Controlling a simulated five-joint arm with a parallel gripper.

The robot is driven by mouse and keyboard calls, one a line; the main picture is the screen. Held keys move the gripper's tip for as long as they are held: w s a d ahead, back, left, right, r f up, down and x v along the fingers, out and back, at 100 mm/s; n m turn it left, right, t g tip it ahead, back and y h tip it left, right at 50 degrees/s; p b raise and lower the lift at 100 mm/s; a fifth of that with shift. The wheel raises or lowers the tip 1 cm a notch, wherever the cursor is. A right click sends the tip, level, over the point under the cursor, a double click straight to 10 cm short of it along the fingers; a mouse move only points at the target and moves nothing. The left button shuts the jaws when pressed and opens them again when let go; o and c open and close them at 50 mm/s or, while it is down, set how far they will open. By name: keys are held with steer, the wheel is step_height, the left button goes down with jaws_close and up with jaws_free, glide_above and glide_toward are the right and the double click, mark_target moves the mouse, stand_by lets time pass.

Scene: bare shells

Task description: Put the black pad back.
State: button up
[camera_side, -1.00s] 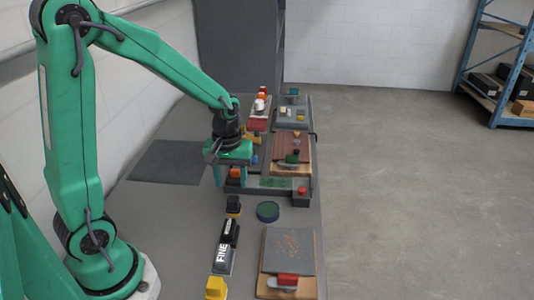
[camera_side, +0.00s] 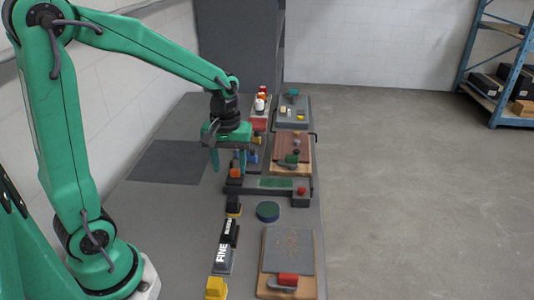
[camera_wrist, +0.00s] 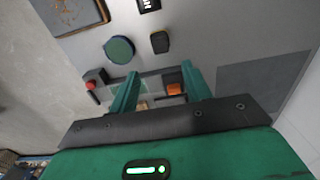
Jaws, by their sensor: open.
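A small black pad-like block (camera_side: 233,206) with a yellow-orange lower part stands on the grey bench, in line with other blocks. It also shows in the wrist view (camera_wrist: 159,42), beyond my fingertips. My gripper (camera_side: 229,172) is open, its two green fingers pointing down above the bench, near an orange block (camera_side: 235,173). In the wrist view my gripper (camera_wrist: 159,69) has the orange block (camera_wrist: 174,89) showing between its fingers. I see nothing held. A black block with white lettering (camera_side: 229,232) stands nearer the side camera, by a grey block marked FINE (camera_side: 223,260).
A round blue-green disc (camera_side: 267,211) lies right of the black block. A low fixture with a red knob (camera_side: 302,191) is behind it. Boards with tools (camera_side: 289,250) line the bench's right edge. A dark flat mat (camera_side: 167,162) lies at the left, clear.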

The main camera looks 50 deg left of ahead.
steer(key=s+d+r+m+t, duration=0.5)
steer(key=s+r+m, duration=0.4)
steer(key=s+r, duration=0.1)
steer(key=shift+s+r+t, duration=0.2)
steer(key=shift+s+t, duration=0.1)
steer(key=shift+s, duration=0.45)
